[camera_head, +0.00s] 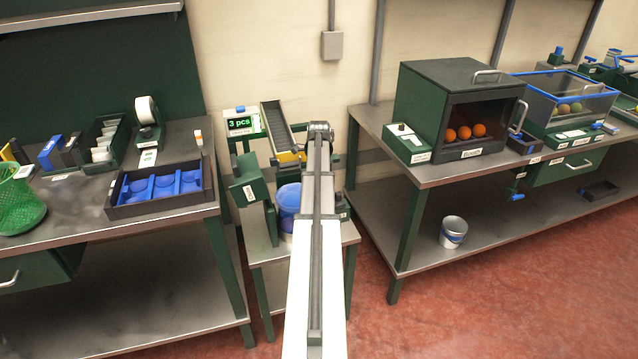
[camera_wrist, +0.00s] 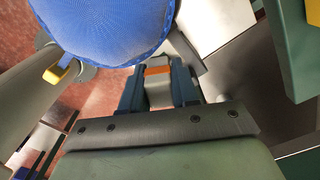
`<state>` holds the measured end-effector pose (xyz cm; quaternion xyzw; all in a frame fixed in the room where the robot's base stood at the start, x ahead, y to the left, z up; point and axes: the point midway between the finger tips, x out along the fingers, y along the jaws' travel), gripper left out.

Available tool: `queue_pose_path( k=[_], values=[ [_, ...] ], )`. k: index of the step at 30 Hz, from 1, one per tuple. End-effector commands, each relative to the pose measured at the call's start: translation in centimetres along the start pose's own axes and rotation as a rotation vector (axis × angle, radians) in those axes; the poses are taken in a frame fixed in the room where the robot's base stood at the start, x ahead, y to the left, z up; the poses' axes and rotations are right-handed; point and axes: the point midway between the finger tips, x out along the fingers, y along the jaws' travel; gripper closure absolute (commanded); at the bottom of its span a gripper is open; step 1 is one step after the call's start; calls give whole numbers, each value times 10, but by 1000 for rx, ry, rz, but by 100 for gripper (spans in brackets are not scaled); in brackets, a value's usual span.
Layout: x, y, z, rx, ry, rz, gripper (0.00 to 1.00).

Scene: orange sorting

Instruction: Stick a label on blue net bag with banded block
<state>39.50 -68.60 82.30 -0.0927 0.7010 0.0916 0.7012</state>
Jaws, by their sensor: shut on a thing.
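The blue net bag (camera_head: 288,198) stands on the small middle table, partly hidden behind my arm. In the wrist view the bag (camera_wrist: 108,25) fills the top, bulging and close beyond my fingers. My gripper (camera_wrist: 158,82) is shut on a small grey block with an orange band (camera_wrist: 159,72). The bag and block look close; I cannot tell whether they touch. No label can be made out on the visible part of the bag. My fingers are hidden in the head view.
A green stand (camera_head: 249,183) is left of the bag, and a display reading "3 pcs" (camera_head: 240,123) is behind it. The left bench holds a label roll (camera_head: 147,112) and a blue-celled tray (camera_head: 160,190). A dark box with oranges (camera_head: 462,100) stands on the right bench.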

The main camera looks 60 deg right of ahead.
Motion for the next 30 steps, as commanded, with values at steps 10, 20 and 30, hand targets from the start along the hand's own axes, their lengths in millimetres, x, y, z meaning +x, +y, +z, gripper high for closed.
queue_pose_path(
  k=[10,20,30],
  values=[
    [2,1,0,0,0,3,100],
    [-13,0,0,0,0,2,100],
    [-35,0,0,0,0,1,100]
  ],
)
